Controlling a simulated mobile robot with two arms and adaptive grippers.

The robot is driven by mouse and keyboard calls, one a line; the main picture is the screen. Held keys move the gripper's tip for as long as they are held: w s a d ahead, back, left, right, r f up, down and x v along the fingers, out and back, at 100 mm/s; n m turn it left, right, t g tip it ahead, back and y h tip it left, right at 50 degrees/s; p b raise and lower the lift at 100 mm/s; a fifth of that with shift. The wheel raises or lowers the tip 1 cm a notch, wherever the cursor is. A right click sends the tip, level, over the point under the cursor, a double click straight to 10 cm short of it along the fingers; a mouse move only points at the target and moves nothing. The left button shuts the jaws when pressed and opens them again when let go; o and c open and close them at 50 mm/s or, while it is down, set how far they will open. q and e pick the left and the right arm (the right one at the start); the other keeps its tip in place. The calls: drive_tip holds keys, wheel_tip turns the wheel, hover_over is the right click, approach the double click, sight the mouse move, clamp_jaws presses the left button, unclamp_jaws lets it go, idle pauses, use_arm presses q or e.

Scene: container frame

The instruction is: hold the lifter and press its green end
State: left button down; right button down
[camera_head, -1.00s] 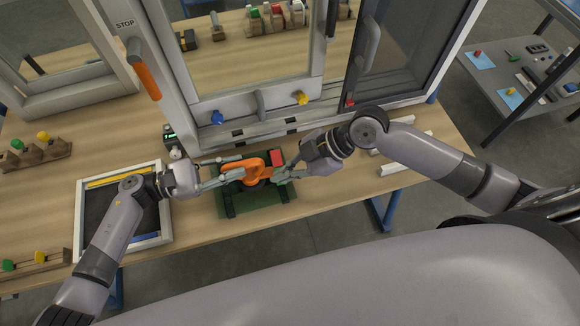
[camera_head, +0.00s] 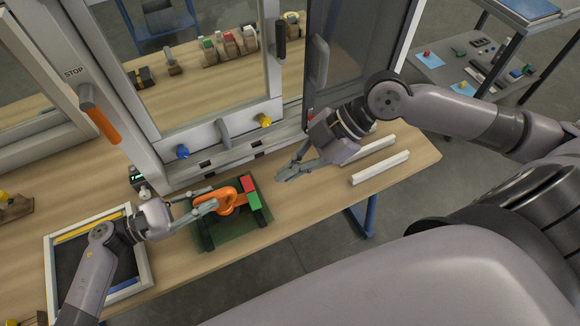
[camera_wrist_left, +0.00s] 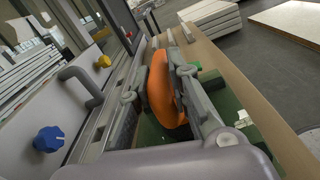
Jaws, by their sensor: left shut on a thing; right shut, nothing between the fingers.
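The lifter has an orange loop body (camera_head: 230,201), a red block (camera_head: 247,184) and a green end (camera_head: 254,202), which faces right in the head view. It is over a dark green mat (camera_head: 238,236) on the table. My left gripper (camera_head: 213,203) is shut on the orange body from the left. In the left wrist view, the orange body (camera_wrist_left: 160,92) shows between the fingers, and the lifter's far end is largely hidden. My right gripper (camera_head: 284,174) is shut and empty, to the right of the green end and apart from it.
A framed door panel with a blue knob (camera_head: 182,152) and a yellow knob (camera_head: 265,121) stands behind the lifter. Two white bars (camera_head: 380,168) lie on the right. A white-framed tray (camera_head: 144,262) lies on the left. Bare table lies between the mat and the bars.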

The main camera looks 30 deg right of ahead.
use_arm(q)
drive_tip(key=shift+f, duration=0.25)
drive_tip(key=c, duration=1.5)
unclamp_jaws()
drive_tip(key=shift+w, duration=0.1)
drive_tip(key=shift+o, duration=0.4)
drive_tip(key=shift+r, duration=0.15)
